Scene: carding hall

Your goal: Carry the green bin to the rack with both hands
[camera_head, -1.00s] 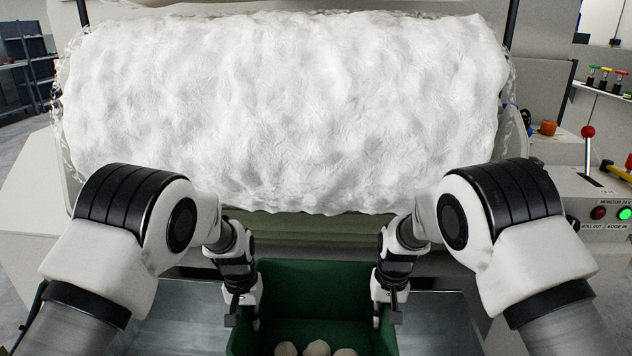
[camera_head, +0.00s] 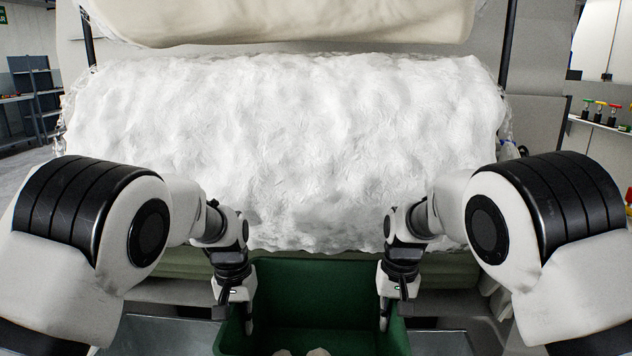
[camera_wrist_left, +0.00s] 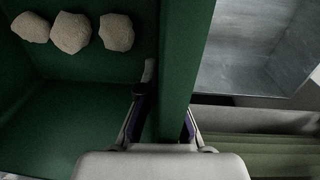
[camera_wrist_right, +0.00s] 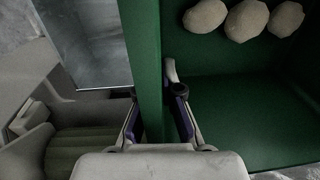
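The green bin (camera_head: 318,288) is at the bottom middle of the head view, its near part cut off. Several pale rounded lumps lie inside it; they show in the left wrist view (camera_wrist_left: 70,33) and the right wrist view (camera_wrist_right: 246,20). My left gripper (camera_head: 235,315) straddles the bin's left wall, one finger inside and one outside, with the pads against the wall (camera_wrist_left: 183,60). My right gripper (camera_head: 394,312) holds the right wall (camera_wrist_right: 146,60) the same way. Both look shut on the bin. A dark shelf rack (camera_head: 36,88) stands far off at the left.
A large white fibre roll (camera_head: 285,150) lies across the machine just beyond the bin. Grey metal surfaces (camera_head: 165,335) flank the bin. A shelf with coloured-topped items (camera_head: 600,115) is at the far right. Open floor shows at the far left.

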